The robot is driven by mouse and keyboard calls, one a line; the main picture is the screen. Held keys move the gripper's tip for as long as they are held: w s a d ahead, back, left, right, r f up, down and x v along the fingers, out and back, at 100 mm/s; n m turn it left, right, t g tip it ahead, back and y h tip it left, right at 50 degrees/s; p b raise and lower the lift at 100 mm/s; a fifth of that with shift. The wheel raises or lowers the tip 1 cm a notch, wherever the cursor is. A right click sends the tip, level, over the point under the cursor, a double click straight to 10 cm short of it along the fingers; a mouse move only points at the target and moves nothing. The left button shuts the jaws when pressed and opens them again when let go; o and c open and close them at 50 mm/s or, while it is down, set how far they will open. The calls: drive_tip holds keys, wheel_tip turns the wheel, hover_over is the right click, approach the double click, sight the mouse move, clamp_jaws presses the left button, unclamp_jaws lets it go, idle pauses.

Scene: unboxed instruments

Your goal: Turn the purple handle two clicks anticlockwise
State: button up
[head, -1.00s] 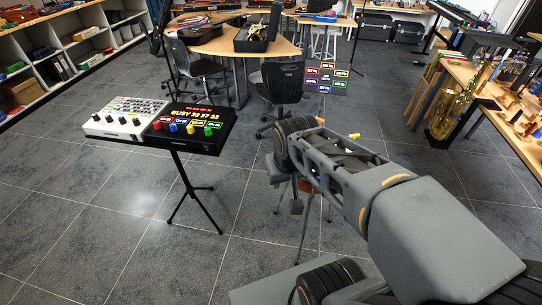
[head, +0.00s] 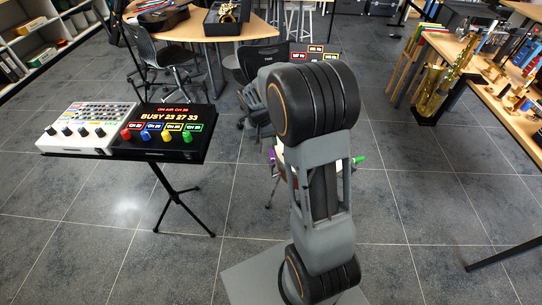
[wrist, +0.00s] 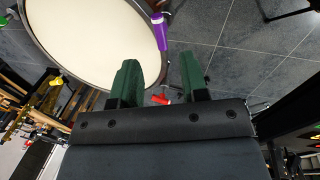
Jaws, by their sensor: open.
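A purple handle (wrist: 161,34) sticks out from the rim of a round drum with a pale head (wrist: 95,35) in the wrist view. A bit of purple (head: 271,156) also shows left of my arm in the head view. My gripper (wrist: 159,60) is open, its two dark green fingers apart. The purple handle appears beyond the fingertips, roughly between them in the picture. I cannot tell the distance, but nothing is held. My arm hides most of the drum and my gripper in the head view.
A stand at left in the head view holds a white mixer (head: 88,128) and a black display panel (head: 165,135). A saxophone (head: 432,85) stands at right.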

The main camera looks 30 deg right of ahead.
sight(272, 155)
drive_tip(key=f, duration=0.3)
drive_tip(key=d+f, duration=0.1)
drive_tip(key=f, duration=0.4)
drive_tip(key=shift+s+d+f, duration=0.3)
drive_tip(key=shift+d, duration=0.05)
drive_tip(key=shift+c, duration=0.2)
clamp_jaws()
